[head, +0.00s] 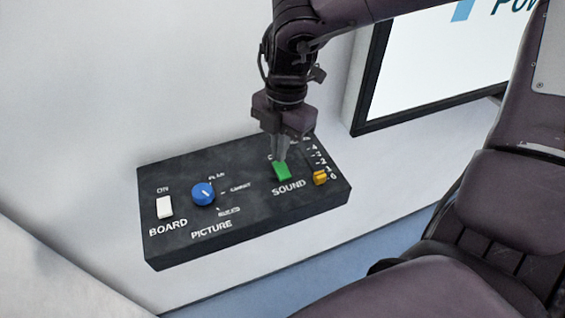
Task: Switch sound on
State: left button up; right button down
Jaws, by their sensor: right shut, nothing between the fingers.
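A dark control box (265,215) is mounted on the white wall. Its green rocker switch (283,173) sits above the label SOUND. My right gripper (279,157) comes down from above, shut and empty, with its fingertips at the upper edge of the green switch. They look to be touching it or just over it; I cannot tell which. The gripper hides the marking above the switch. My left gripper is not in view.
The same box carries a white BOARD switch (164,207), a blue PICTURE knob (203,194) and an orange slider (320,178) close to the right of the green switch. A framed screen (430,65) hangs at upper right.

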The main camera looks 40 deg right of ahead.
jog(key=shift+f+b, duration=0.85)
jog(key=shift+f, duration=0.05)
dwell(0.8)
jog(key=shift+r, duration=0.15)
jog(key=shift+r+p, duration=2.25)
jog(key=shift+r, duration=1.2)
